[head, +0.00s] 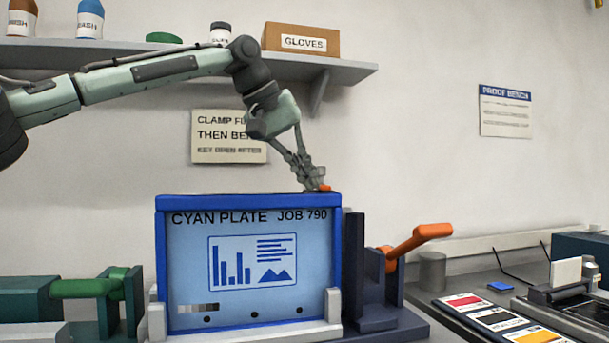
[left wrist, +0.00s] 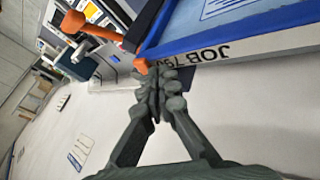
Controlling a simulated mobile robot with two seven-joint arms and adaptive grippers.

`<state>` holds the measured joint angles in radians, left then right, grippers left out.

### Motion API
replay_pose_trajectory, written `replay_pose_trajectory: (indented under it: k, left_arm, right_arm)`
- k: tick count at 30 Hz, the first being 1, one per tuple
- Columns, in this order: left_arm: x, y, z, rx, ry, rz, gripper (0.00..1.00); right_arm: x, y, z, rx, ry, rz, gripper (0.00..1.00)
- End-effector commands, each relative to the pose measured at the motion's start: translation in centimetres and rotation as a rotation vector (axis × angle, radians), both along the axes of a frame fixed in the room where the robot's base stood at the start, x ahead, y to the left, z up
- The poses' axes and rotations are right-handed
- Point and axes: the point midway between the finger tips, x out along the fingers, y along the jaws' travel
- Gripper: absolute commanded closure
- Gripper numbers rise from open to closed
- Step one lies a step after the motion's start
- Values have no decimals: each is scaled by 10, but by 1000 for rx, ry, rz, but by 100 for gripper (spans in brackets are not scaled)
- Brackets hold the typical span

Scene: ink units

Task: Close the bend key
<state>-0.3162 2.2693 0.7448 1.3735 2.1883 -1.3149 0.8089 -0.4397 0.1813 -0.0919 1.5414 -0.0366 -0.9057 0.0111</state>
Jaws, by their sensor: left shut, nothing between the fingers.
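A blue-framed cyan plate (head: 250,255), labelled JOB 790, stands upright in the middle of the head view. My left gripper (head: 310,187) is shut and empty, its fingertips at the plate's top right edge. A small orange piece (head: 324,188) shows right beside the fingertips; it also shows in the left wrist view (left wrist: 141,66). I cannot tell whether they touch. A larger orange lever (head: 420,240) sticks up to the right from a dark mount right of the plate; it is also in the left wrist view (left wrist: 98,29). No label tells which orange part is the bend key.
A green-handled clamp (head: 85,288) stands left of the plate. A shelf (head: 330,70) with bottles and a gloves box (head: 300,39) is above. Colour swatch cards (head: 500,318) lie on the bench at right. Bare wall lies between the gripper and the proof bench sign (head: 505,111).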

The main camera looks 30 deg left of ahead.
Motion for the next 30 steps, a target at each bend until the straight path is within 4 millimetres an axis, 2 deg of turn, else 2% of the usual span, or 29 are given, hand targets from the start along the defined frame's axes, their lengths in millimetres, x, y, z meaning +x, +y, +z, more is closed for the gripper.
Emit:
replay_pose_trajectory:
  k: [14, 25, 30]
  left_arm:
    - [0, -1, 0, 0, -1, -1, 100]
    - [0, -1, 0, 0, -1, -1, 100]
    - [-8, 10, 1, -3, -1, 2, 100]
  right_arm:
    - [1, -2, 0, -3, -1, 1, 64]
    - [2, 6, 0, 10, -4, -5, 64]
    - [3, 7, 0, 11, -5, -5, 64]
